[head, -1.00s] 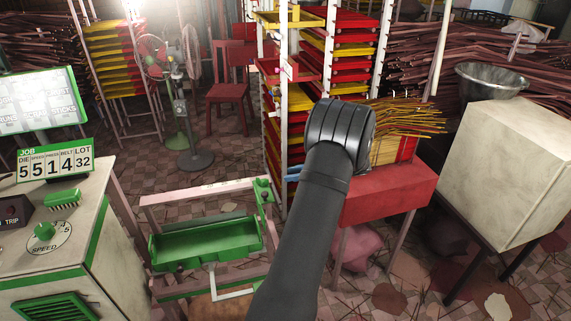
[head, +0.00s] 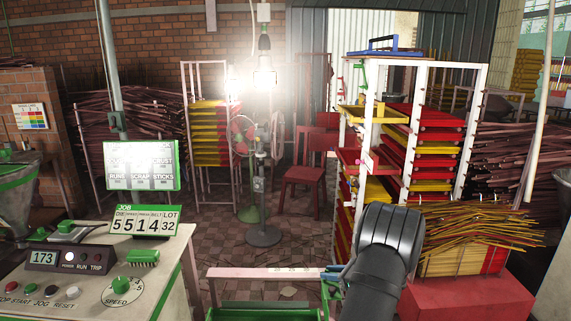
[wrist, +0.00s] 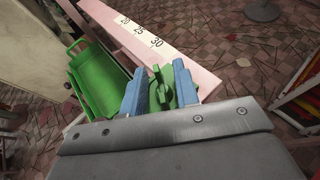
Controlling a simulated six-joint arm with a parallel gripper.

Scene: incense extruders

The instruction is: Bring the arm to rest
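My gripper (wrist: 158,72) shows in the wrist view as two blue fingers held apart. A green knob (wrist: 160,92) with a raised grip, on the pink rail (wrist: 142,30) marked 20, 25, 30, shows between and beyond them. I cannot tell whether the fingers touch it. In the head view my dark arm rises at the lower middle and bends over near the right end of the pink rail (head: 270,273). The fingers are mostly hidden there behind my arm.
A control console (head: 95,265) stands at left. A rack (head: 470,125) of red and yellow trays stands behind my arm. A sticks bundle (head: 470,228) on a red stand (head: 465,300) is at right. A green trough (wrist: 100,80) lies beside the rail. A fan and red chair (head: 308,180) stand behind.

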